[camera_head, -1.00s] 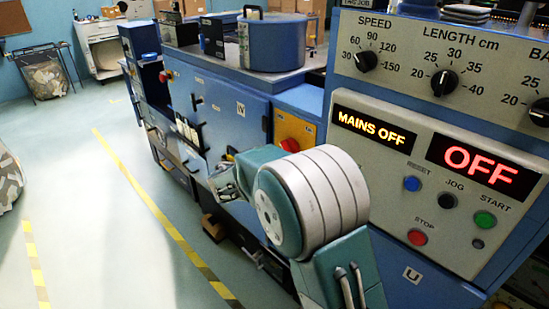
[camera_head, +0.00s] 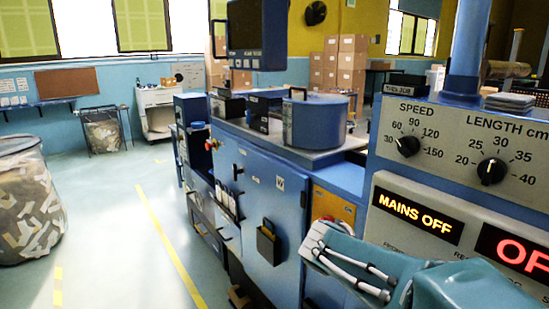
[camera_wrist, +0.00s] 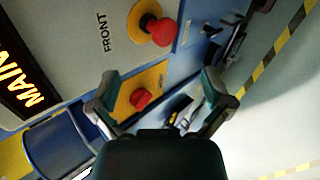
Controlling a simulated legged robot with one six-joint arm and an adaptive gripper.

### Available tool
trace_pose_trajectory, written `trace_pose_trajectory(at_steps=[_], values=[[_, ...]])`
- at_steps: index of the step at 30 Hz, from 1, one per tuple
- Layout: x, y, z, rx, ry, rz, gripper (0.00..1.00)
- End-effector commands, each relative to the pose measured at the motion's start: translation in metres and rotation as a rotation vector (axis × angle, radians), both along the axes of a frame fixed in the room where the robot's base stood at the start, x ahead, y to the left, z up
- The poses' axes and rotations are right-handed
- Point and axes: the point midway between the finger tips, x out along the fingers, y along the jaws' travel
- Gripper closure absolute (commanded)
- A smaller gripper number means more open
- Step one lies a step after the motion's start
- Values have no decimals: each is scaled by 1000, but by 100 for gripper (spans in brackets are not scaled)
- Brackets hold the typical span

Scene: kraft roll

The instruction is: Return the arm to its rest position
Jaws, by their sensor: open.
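My gripper (camera_wrist: 159,73) shows in the wrist view with its two fingers spread apart and nothing between them. Behind the fingers is the blue machine side with a red button (camera_wrist: 140,98) on a yellow plate. In the head view my teal arm reaches in from the lower right, in front of the control panel (camera_head: 405,180). The arm hides the lower part of the panel.
The panel shows MAINS OFF (camera_head: 417,218). A blue machine cabinet (camera_head: 270,205) with a round blue pot (camera_head: 318,122) on top stands left of the arm. A scrap-filled bin (camera_head: 28,205) stands far left. The floor between, with yellow tape (camera_head: 170,240), is clear.

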Motion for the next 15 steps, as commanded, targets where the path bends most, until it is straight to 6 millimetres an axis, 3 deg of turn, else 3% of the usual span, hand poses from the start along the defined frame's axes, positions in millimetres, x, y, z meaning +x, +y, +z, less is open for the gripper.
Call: trace_pose_trajectory(at_steps=[1,6,15], values=[[-21,-5,5,70,-21,-49,0],[-82,-5,5,313,-73,-202,0],[-171,19,-2,747,-186,-428,0]])
